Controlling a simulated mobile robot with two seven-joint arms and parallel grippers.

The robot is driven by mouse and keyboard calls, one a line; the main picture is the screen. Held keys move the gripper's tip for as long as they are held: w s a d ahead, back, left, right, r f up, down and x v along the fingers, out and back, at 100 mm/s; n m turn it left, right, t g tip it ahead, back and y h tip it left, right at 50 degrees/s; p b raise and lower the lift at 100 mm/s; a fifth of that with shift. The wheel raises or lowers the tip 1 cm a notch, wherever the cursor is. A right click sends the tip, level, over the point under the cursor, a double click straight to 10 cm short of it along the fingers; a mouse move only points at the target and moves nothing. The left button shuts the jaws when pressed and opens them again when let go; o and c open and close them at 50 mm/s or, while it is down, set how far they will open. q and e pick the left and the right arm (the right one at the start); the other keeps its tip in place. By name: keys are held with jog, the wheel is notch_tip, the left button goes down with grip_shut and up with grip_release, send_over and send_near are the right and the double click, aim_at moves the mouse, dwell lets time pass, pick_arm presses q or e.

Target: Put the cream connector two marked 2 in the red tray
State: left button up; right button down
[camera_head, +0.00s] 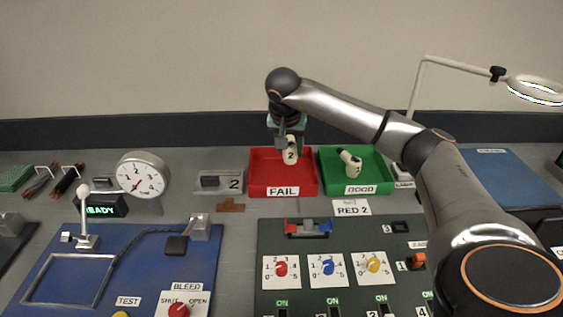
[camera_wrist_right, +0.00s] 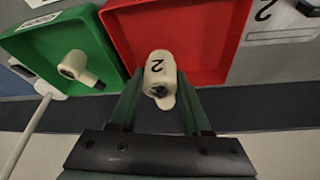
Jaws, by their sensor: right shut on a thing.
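The cream connector marked 2 (camera_head: 290,152) is held upright over the red tray (camera_head: 256,183), which carries the label FAIL. It also shows in the right wrist view (camera_wrist_right: 159,72), between the fingertips with its 2 visible. My right gripper (camera_head: 289,137) is shut on this connector. The red tray also shows in the right wrist view (camera_wrist_right: 215,50), behind the connector. In the head view the connector overlaps the tray's inside, and I cannot tell how high above the floor it is. My left gripper is not in view.
A green tray (camera_head: 382,178) labelled GOOD stands right beside the red tray and holds another cream connector (camera_head: 350,162). A grey block marked 2 (camera_head: 209,182) is left of the red tray. A green panel (camera_head: 330,260) with knobs lies in front. A lamp (camera_head: 534,90) is at right.

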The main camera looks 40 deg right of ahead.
jog(key=w+f, duration=0.2)
jog(key=f, duration=0.1)
jog(key=shift+w+a, duration=0.2)
jog(key=shift+w, duration=0.1)
jog(key=shift+w+f, duration=0.1)
jog(key=shift+f, duration=1.6)
jog(key=shift+f, duration=0.1)
jog(key=shift+c, duration=1.8)
grip_release()
jog(key=v, duration=1.2)
jog(key=shift+p, duration=0.3)
